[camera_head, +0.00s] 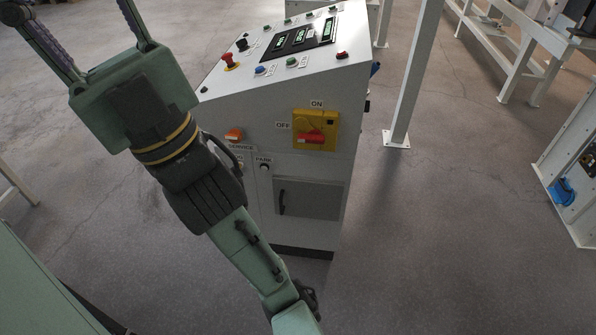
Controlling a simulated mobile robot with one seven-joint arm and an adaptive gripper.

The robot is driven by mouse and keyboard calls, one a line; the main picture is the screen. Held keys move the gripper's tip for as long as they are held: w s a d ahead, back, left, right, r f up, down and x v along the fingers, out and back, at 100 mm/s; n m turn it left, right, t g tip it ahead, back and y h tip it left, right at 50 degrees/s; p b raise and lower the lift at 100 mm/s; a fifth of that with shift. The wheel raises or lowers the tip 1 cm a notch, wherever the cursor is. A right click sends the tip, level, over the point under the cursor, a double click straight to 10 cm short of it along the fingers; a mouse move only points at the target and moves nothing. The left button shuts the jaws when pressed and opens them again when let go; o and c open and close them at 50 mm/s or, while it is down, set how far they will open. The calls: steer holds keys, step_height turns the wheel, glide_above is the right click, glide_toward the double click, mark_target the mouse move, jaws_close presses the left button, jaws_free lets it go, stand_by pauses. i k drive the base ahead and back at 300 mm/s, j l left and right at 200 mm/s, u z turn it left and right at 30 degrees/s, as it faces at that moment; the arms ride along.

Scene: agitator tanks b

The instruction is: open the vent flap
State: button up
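The flap is most likely the grey panel (312,198) low on the front of the white control cabinet (222,112); no label on it names it a vent. It looks shut, flush with the front. A dark upright handle (281,202) sits near its left edge. My gripper (68,8) is at the upper left, away from the cabinet front, its two long fingers pointing up and left. The fingers are wide apart with only floor between them; the right fingertip is cut off by the top edge. My arm covers the cabinet's lower left front.
Above the panel are a red rotary switch (311,137) on a yellow plate, an orange knob (234,135) and a PARK key switch (265,166). A white post (412,75) stands right of the cabinet. Floor (440,240) is clear at lower right.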

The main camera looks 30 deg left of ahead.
mark_target(308, 199)
steer(key=u, duration=0.8)
steer(key=i+l, duration=0.45)
